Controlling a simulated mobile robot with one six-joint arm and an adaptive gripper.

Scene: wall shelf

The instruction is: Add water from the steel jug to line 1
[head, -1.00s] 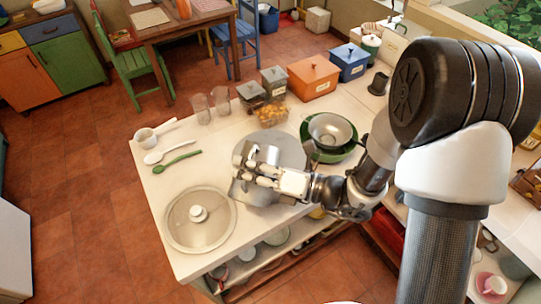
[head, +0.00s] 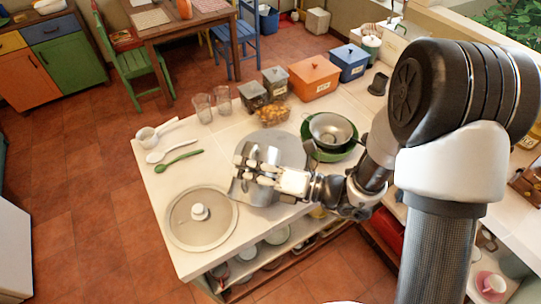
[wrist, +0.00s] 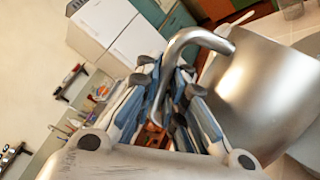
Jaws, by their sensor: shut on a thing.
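The steel jug (wrist: 265,95) fills the right of the wrist view, with its curved handle (wrist: 190,38) at the fingers. My gripper (wrist: 165,105) is shut on that handle. In the head view my gripper (head: 256,172) holds the jug over the large grey steel pot (head: 292,148) on the white counter. The jug is small there and hard to tell from the grey pot behind it. The pot's inner lines, its water level and the jug's inside cannot be made out.
A glass lid (head: 182,232) lies at the counter's front left. A white spoon (head: 157,156), a green spoon (head: 178,161) and glasses (head: 203,108) are near the left edge. A steel bowl (head: 331,130) stands right of the pot. Canisters (head: 313,77) line the back.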

